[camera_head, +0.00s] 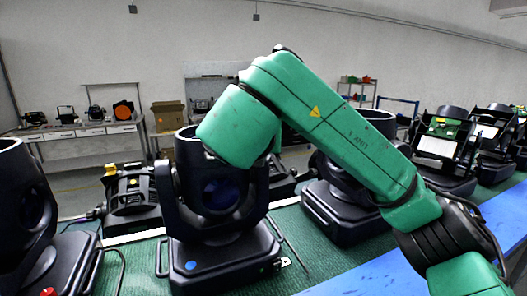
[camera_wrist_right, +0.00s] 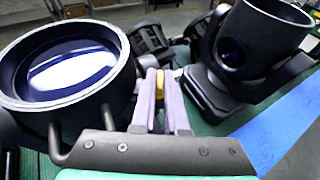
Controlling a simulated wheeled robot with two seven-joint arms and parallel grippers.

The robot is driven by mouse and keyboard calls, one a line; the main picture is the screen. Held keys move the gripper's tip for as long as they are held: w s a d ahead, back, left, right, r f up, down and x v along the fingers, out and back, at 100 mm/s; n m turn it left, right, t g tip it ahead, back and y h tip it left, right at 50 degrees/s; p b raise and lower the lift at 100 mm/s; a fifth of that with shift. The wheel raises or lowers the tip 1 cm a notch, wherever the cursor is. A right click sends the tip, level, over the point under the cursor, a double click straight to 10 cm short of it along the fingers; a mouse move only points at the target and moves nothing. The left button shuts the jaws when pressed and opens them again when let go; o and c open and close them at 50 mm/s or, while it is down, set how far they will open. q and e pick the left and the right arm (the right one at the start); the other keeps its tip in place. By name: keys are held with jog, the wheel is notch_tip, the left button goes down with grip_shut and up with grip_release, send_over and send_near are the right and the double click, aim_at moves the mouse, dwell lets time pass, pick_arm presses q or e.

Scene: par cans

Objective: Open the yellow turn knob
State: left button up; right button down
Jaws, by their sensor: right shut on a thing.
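The yellow turn knob (camera_wrist_right: 160,84) shows in the right wrist view as a narrow yellow strip between the two pale fingers of my right gripper (camera_wrist_right: 160,77). The fingers are close together and shut on it. The black par can (camera_wrist_right: 62,72) with a glassy lens stands just left of the fingers in that view. In the head view, my green right arm reaches over the middle par can (camera_head: 210,253); the arm hides the top of this can, and my right gripper is not visible there. My left gripper is in neither view.
A second par can (camera_wrist_right: 262,45) stands to the right in the wrist view. In the head view, another can (camera_head: 28,212) stands at the left, and several more line the green bench (camera_head: 310,255) at the right. A blue strip (camera_head: 375,274) runs along the front.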

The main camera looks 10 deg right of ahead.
jog(key=shift+a+m+g+h, duration=0.1)
jog(key=shift+m+g+h, duration=0.2)
jog(key=shift+m+h, duration=0.35)
jog(key=c, duration=0.9)
grip_release()
jog(key=shift+c, duration=0.2)
jog(key=b+v, duration=0.4)
jog(key=v, duration=1)
jog(key=shift+a+b, duration=0.15)
jog(key=shift+b, duration=0.15)
jog(key=shift+r, duration=0.1)
